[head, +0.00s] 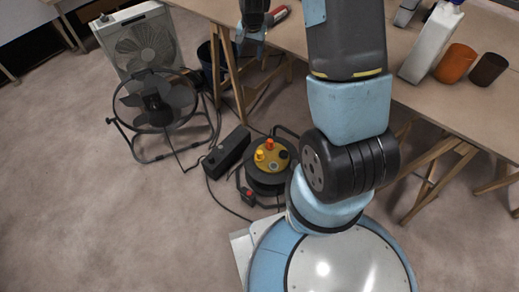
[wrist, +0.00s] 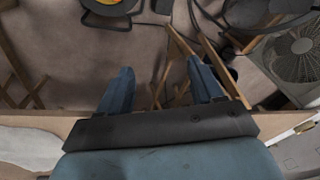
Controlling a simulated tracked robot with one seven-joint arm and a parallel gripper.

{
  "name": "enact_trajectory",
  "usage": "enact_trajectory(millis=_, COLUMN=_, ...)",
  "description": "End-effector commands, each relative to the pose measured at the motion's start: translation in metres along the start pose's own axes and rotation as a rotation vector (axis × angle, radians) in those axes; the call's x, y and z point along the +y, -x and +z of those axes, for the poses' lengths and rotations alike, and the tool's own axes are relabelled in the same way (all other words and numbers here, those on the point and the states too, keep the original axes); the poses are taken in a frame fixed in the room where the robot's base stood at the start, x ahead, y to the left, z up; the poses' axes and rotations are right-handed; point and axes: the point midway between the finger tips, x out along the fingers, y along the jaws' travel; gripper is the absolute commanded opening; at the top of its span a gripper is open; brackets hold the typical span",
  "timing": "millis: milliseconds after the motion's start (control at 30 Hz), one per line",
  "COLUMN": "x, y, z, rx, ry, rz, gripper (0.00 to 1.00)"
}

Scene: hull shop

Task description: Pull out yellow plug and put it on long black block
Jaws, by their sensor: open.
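The yellow plug (head: 259,155) stands on the yellow face of a black cable reel (head: 268,181) on the floor, beside an orange-red plug (head: 270,143). The long black block (head: 228,152) lies on the floor just left of the reel, with nothing on top. My gripper (head: 251,42) is open and empty, high up by the table's edge, well away from the reel. Its two blue fingers stand apart in the wrist view (wrist: 161,85). Part of the reel (wrist: 106,14) shows at the top of that view; the yellow plug cannot be made out there.
A black round fan (head: 158,102) and a pale box fan (head: 143,47) stand left. Cables and a small red-topped black item (head: 248,197) lie around the reel. The table (head: 460,108) on wooden trestles holds a white bottle, an orange cup and a dark cup. Floor at lower left is clear.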

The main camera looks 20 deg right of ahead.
Motion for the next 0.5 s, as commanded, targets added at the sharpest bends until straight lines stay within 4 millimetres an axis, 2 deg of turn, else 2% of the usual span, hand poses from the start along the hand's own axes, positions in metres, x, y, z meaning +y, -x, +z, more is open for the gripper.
enact_trajectory(millis=33, x=0.001, y=-0.021, z=0.001, rx=-0.013, ry=-0.017, rz=0.008, gripper=0.66)
enact_trajectory(millis=267, x=0.009, y=-0.108, z=0.006, rx=-0.044, ry=-0.1, rz=0.033, gripper=0.66)
enact_trajectory(millis=500, x=0.026, y=-0.199, z=0.025, rx=-0.072, ry=-0.186, rz=0.063, gripper=0.66)
